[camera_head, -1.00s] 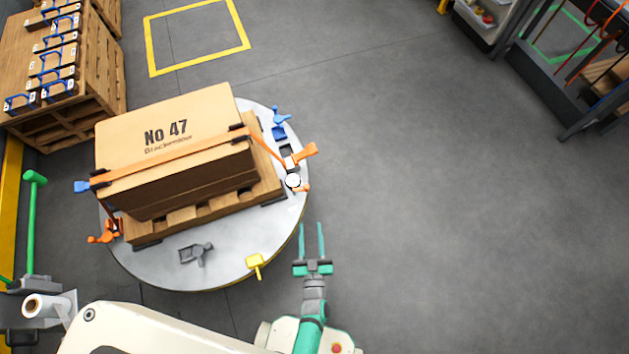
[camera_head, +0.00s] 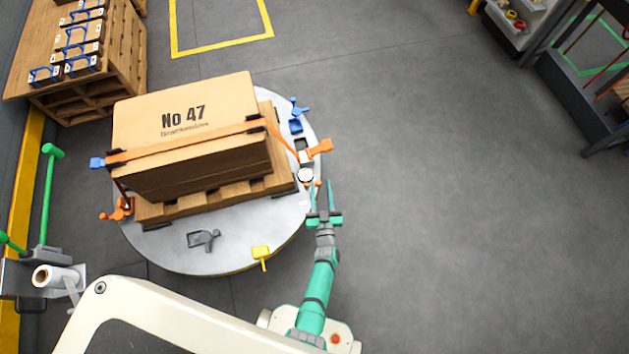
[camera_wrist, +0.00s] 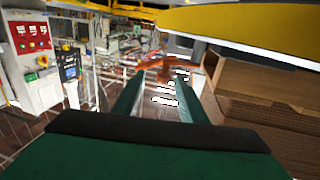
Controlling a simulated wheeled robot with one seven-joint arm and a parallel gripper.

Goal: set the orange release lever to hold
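A small orange lever (camera_head: 308,185) with a round white end sits at the right rim of the grey round table (camera_head: 215,258), beside the strapped box. My gripper (camera_head: 324,190) is open, its two green fingers pointing at this lever's side from just outside the rim. In the wrist view an orange lever-like part (camera_wrist: 168,68) shows at or just beyond the fingertips (camera_wrist: 164,82), which stand apart. I cannot tell whether they touch it. Another orange handle (camera_head: 320,148) is on the strap's right end, and an orange clamp (camera_head: 118,210) is at the table's left edge.
The box marked No 47 (camera_head: 185,118) stands on a wooden pallet (camera_head: 210,199). Blue (camera_head: 296,108), grey (camera_head: 204,239) and yellow (camera_head: 261,254) fittings sit around the table's rim. The floor to the right (camera_head: 440,210) is clear.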

